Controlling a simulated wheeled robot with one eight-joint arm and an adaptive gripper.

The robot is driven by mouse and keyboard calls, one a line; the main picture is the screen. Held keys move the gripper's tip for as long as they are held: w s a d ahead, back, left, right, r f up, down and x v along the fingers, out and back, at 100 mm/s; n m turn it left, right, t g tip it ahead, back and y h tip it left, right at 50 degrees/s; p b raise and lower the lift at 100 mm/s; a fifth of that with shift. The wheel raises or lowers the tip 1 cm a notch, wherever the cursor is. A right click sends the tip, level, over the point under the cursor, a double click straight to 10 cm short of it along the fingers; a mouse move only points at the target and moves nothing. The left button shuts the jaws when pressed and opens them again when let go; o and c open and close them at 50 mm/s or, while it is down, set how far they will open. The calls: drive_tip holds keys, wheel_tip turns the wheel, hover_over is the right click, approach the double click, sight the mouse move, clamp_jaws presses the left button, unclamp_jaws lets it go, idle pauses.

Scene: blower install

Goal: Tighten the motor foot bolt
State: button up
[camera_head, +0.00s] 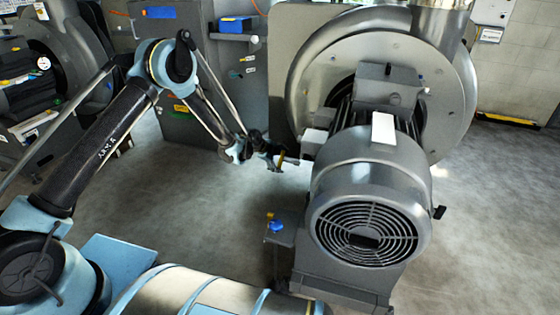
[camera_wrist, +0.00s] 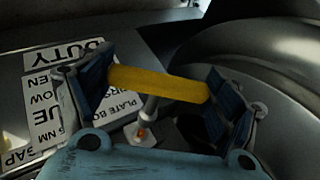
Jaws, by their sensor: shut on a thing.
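The large grey motor (camera_head: 350,178) stands on a pedestal in front of the round blower housing (camera_head: 448,90) in the head view. My gripper (camera_head: 276,160) is left of the motor, beside its upper side. In the wrist view my gripper (camera_wrist: 158,92) is shut on a yellow bar-shaped handle (camera_wrist: 160,84), its dark blue pads at both ends. A grey shaft (camera_wrist: 150,108) runs from the handle to a pale block with an orange spot (camera_wrist: 143,131). The yellow handle also shows small in the head view (camera_head: 281,161). I cannot make out the foot bolt clearly.
A blue-and-yellow knob (camera_head: 273,222) sits on a bracket left of the motor's base. A printed label plate (camera_wrist: 60,110) lies behind the handle in the wrist view. A grey cabinet (camera_head: 190,130) stands behind my arm. The floor (camera_head: 200,205) left of the motor is clear.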

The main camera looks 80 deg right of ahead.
sight(293, 162)
drive_tip(key=shift+s, duration=0.15)
drive_tip(key=shift+s+a, duration=0.2)
drive_tip(key=shift+s, duration=2.15)
drive_tip(key=shift+s, duration=0.9)
idle(0.4)
drive_tip(key=shift+m+h, duration=0.4)
drive_tip(key=shift+h, duration=1.2)
drive_tip(key=shift+g, duration=0.3)
drive_tip(key=shift+f+h, duration=0.1)
drive_tip(key=shift+h, duration=0.9)
